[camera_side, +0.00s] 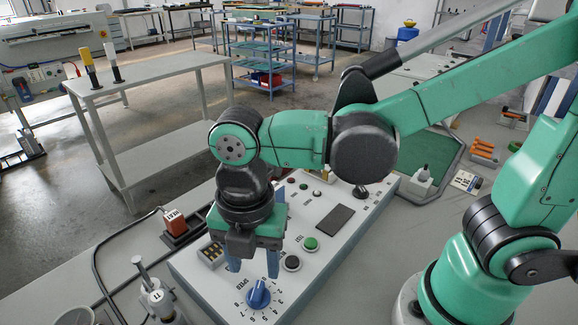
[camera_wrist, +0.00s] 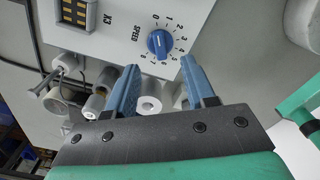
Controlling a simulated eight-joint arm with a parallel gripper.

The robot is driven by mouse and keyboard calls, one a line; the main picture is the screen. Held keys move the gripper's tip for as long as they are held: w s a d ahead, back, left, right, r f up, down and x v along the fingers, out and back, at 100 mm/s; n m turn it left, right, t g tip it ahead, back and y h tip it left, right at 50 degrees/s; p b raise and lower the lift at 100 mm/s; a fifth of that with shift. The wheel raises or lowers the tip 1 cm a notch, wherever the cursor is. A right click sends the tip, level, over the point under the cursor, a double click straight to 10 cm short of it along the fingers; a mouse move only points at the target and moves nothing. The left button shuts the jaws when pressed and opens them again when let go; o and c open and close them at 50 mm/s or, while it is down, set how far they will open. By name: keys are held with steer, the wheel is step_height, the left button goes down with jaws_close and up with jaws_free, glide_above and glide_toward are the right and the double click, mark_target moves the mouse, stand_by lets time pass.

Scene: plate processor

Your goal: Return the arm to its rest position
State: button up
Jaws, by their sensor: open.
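My gripper (camera_side: 252,260) hangs from my green arm above the white control panel (camera_side: 318,272), with its blue fingers pointing down. In the wrist view my gripper (camera_wrist: 158,78) is open, with nothing between its two blue fingers. The blue speed knob (camera_side: 258,294) is just below and in front of the fingers in the side view. In the wrist view the knob (camera_wrist: 160,43) lies beyond the fingertips, apart from them. Its pointer's exact setting is hard to read.
The panel carries a green button (camera_side: 310,243), a black button (camera_side: 292,263) and a dark screen (camera_side: 335,217). A red block (camera_side: 175,222) and a bottle-like tool (camera_side: 158,300) stand to its left. A grey table (camera_side: 150,80) and blue shelving (camera_side: 262,55) stand behind.

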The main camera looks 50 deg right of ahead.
steer(key=shift+r, duration=0.15)
steer(key=w+d+r+m+t, duration=0.1)
steer(key=w+d+m+t, duration=0.1)
steer(key=d+m, duration=0.5)
steer(key=w+d+r+m+t, duration=0.1)
steer(key=d+m+t, duration=0.4)
steer(key=m, duration=1.2)
steer(key=d+r, duration=0.1)
steer(key=d, duration=0.1)
steer(key=shift+w+d, duration=0.3)
steer(key=shift+w, duration=0.05)
